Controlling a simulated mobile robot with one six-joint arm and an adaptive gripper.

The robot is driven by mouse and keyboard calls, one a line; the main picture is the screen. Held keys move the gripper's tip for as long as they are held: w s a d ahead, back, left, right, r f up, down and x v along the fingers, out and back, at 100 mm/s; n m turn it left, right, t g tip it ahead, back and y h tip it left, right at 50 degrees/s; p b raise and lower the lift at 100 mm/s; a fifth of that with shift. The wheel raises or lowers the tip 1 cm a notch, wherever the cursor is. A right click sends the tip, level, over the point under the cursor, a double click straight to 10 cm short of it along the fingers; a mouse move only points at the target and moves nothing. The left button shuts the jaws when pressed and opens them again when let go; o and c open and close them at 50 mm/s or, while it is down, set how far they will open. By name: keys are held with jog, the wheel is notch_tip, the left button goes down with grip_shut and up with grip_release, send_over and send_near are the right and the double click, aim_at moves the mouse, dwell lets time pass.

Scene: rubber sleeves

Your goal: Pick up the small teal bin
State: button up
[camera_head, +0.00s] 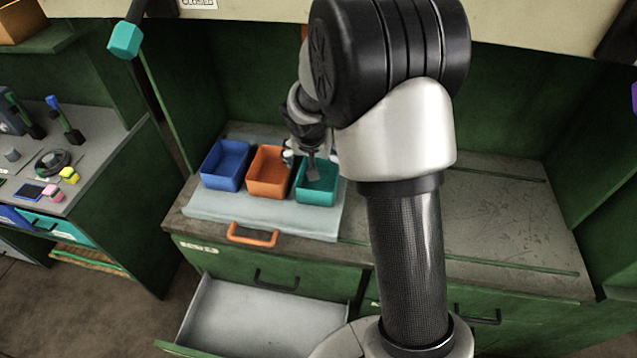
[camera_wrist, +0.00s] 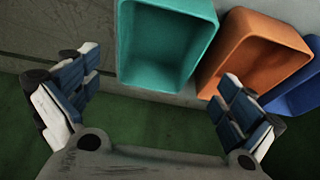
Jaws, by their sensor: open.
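The small teal bin (camera_head: 317,194) is an open, empty-looking rectangular box at the right end of a row of three bins. My gripper (camera_head: 303,164) is over its back left part, pointing down, with one finger in front of the bin's interior. In the wrist view the teal bin (camera_wrist: 165,45) lies ahead of my gripper (camera_wrist: 158,78), between the lines of the two spread fingers. The gripper is open and holds nothing. The right finger is near the orange bin's edge in that view. Whether a finger touches a bin, I cannot tell.
An orange bin (camera_head: 268,174) stands close beside the teal one, and a blue bin (camera_head: 226,166) beyond it. The counter's right side (camera_head: 500,215) is clear. A drawer (camera_head: 265,310) is open below.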

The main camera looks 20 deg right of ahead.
jog(key=b, duration=0.2)
send_over(319, 185)
notch_tip(319, 185, down, 6)
jog(key=shift+f, duration=0.25)
jog(key=shift+r, duration=0.1)
jog(key=c, duration=0.8)
